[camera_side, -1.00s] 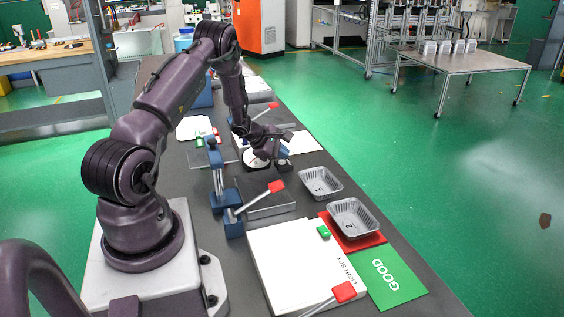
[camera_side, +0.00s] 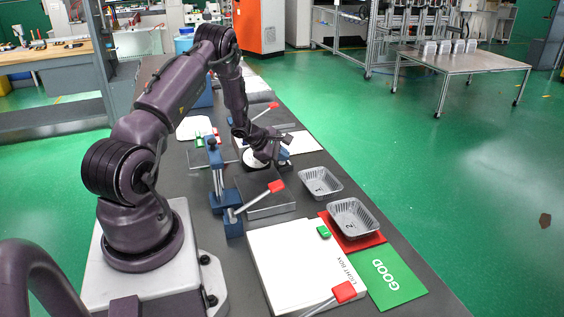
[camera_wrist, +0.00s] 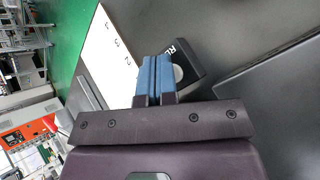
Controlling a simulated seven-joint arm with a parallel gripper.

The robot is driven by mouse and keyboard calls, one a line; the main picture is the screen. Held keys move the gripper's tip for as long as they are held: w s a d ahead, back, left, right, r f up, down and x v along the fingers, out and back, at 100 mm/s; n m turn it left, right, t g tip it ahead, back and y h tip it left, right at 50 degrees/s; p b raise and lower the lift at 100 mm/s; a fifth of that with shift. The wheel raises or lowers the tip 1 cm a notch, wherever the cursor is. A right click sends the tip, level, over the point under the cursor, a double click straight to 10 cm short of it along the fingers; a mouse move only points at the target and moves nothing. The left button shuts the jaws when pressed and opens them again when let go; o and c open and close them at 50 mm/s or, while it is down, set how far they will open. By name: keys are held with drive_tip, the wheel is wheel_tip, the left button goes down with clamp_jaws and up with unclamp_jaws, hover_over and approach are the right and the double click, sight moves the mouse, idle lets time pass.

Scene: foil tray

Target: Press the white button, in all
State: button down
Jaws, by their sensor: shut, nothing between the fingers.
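In the wrist view, a pale round button (camera_wrist: 178,73) sits on a black box (camera_wrist: 187,60) with white lettering that reads in part "RL". The blue fingertips of my gripper (camera_wrist: 154,64) are together and empty, and they partly cover the box and the left side of the button. I cannot tell whether they touch it. In the side view, my gripper (camera_side: 268,152) is low over the far part of the bench, beside a white round disc (camera_side: 252,160).
A white numbered card (camera_wrist: 112,60) lies beside the black box. Two foil trays (camera_side: 320,181) (camera_side: 352,215), a red mat (camera_side: 372,240), a green GOOD card (camera_side: 387,277) and a white light box (camera_side: 295,262) lie nearer. Red-handled clamps (camera_side: 275,187) stand along the bench.

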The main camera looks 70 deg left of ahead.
sight(282, 163)
idle(0.4)
drive_tip(key=shift+r, duration=0.75)
drive_tip(key=shift+r, duration=0.1)
drive_tip(key=shift+r, duration=2.45)
